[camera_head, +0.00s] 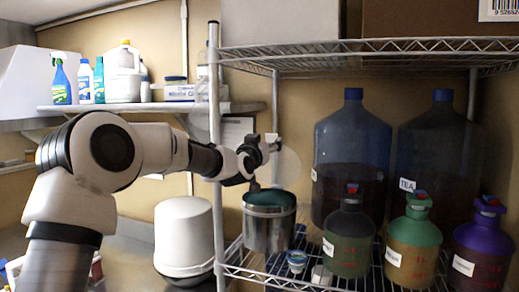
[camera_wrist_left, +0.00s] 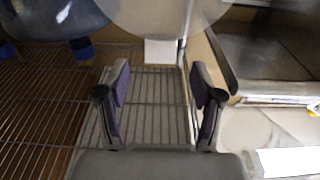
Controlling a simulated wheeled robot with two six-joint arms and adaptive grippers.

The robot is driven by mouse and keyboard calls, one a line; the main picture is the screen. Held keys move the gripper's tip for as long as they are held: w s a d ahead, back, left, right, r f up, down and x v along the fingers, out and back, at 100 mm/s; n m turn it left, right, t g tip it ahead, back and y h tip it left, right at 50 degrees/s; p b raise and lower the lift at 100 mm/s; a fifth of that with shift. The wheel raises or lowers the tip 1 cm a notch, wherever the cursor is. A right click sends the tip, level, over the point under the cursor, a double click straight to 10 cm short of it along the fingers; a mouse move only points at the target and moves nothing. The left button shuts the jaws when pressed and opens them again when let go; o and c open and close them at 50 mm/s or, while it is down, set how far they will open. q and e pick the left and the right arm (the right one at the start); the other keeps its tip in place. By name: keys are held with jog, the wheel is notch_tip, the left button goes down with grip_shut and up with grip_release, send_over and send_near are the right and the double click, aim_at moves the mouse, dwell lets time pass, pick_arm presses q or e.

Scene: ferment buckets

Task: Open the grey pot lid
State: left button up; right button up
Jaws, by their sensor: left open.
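A grey metal pot (camera_head: 268,229) stands on the wire shelf, left of the bottles. Its top looks dark teal; I cannot tell whether this is a lid or the inside. My left gripper (camera_head: 268,157) is above the pot and apart from its body. In the wrist view the left gripper (camera_wrist_left: 160,95) has its fingers spread wide with nothing between them. A pale see-through disc (camera_head: 287,170) shows just right of the gripper, above the pot; I cannot tell whether it is a lid. My right gripper is not in view.
A wire shelf post (camera_head: 214,120) stands close to my left arm. A white bucket (camera_head: 184,238) is left of the post. Green (camera_head: 413,240) and purple (camera_head: 481,242) bottles and large blue carboys (camera_head: 351,145) crowd the right. A small jar (camera_head: 297,261) sits near the pot.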

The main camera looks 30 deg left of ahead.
pick_arm(q)
jog(key=v, duration=0.7)
jog(key=shift+s, duration=0.25)
jog(key=shift+d, duration=0.1)
jog(key=shift+s, duration=0.1)
